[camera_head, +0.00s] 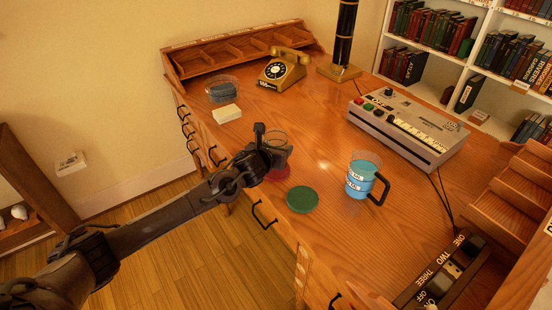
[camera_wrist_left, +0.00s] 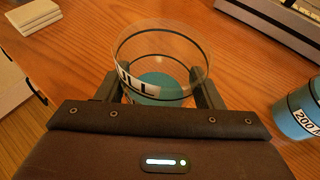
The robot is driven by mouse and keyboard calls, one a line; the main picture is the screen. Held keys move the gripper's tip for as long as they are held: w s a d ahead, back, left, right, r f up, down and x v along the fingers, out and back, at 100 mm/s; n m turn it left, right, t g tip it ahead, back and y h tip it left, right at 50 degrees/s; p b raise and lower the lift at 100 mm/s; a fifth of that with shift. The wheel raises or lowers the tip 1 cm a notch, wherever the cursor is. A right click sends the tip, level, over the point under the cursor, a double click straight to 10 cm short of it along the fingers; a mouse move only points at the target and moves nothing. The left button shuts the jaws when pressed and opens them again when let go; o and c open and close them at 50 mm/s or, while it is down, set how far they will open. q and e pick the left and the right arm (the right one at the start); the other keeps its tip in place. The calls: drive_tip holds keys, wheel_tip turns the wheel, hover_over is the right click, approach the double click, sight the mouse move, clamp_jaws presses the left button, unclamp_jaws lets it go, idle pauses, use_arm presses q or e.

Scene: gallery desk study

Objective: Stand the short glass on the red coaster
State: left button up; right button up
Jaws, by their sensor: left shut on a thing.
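My left gripper (camera_head: 272,150) is shut on a clear short glass (camera_head: 278,137) near the desk's front edge. In the left wrist view the glass (camera_wrist_left: 163,50) is between the fingers (camera_wrist_left: 160,90), with a dark line, a white label ending in "ULL" and teal liquid low inside. The red coaster (camera_head: 281,174) shows just below the gripper in the head view, partly covered by it. The glass's base is hidden, so I cannot tell whether it touches the coaster. My right gripper is not in view.
A green coaster (camera_head: 302,199) and a handled jug (camera_head: 361,178) of blue liquid stand to the right. A clear dish (camera_head: 222,90), white block (camera_head: 227,114) and telephone (camera_head: 283,68) are behind. A grey machine (camera_head: 408,128) stands at the right. The desk's middle is clear.

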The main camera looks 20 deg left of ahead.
use_arm(q)
drive_tip(key=shift+f, duration=2.15)
drive_tip(key=shift+f, duration=0.1)
drive_tip(key=o, duration=1.1)
drive_tip(key=shift+f, duration=0.1)
drive_tip(key=shift+r, duration=0.25)
drive_tip(key=v, duration=1.2)
drive_tip(key=shift+s+d, duration=0.1)
